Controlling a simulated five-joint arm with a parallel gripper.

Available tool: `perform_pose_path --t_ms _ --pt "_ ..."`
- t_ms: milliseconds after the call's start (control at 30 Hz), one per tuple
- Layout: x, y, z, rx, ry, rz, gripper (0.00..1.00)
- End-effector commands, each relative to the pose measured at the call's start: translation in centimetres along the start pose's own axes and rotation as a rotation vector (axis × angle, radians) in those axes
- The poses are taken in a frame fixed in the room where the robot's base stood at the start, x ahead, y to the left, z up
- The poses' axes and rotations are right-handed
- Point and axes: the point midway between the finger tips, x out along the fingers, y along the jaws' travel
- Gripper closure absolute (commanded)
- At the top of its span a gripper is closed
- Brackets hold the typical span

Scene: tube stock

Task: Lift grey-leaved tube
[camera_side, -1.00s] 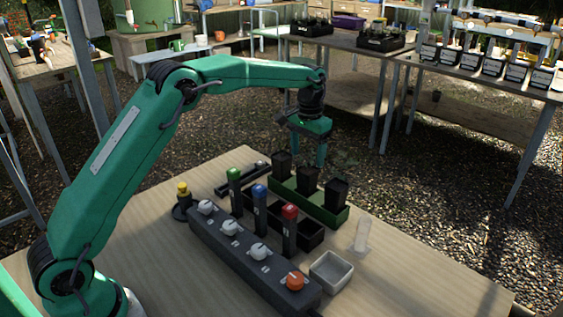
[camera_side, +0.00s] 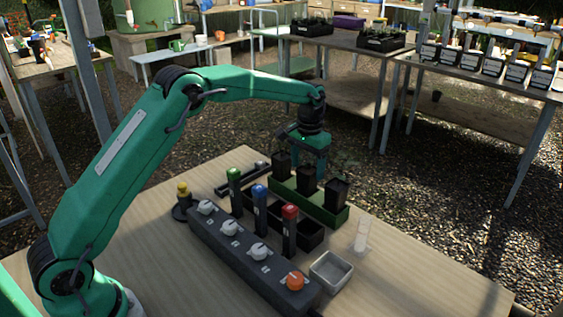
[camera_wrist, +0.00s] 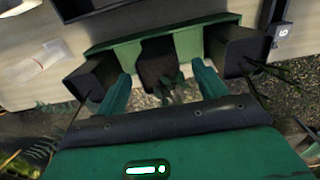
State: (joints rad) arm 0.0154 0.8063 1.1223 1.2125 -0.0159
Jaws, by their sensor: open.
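A dark square tube with grey-green leaves (camera_wrist: 172,84) stands in the middle place of the green rack (camera_wrist: 128,48) in the wrist view. My gripper (camera_wrist: 161,74) is open above it, with one green finger at each side of the tube and nothing held. In the side view my gripper (camera_side: 309,153) hangs over the far side of the rack (camera_side: 325,211), near the middle tube (camera_side: 307,178). The tube's leaves cannot be made out there. Its lower part is hidden in the rack.
Neighbouring dark tubes stand close at the left (camera_wrist: 92,80) and right (camera_wrist: 242,50) in the wrist view.

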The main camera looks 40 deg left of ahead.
Motion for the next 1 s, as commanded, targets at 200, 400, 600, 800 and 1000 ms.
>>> perform_pose_path --t_ms 200,400,600,800,1000 --pt "2.7 0.1 0.0 0.0 -0.003 0.0 0.29" --pt "3.8 0.1 0.0 0.0 -0.001 0.0 0.29" --pt "3.8 0.1 -0.1 0.0 0.0 0.0 0.29" --pt "3.8 0.1 -0.1 0.0 0.0 0.0 0.29" --pt "3.8 0.1 -0.1 0.0 0.0 0.0 0.53"
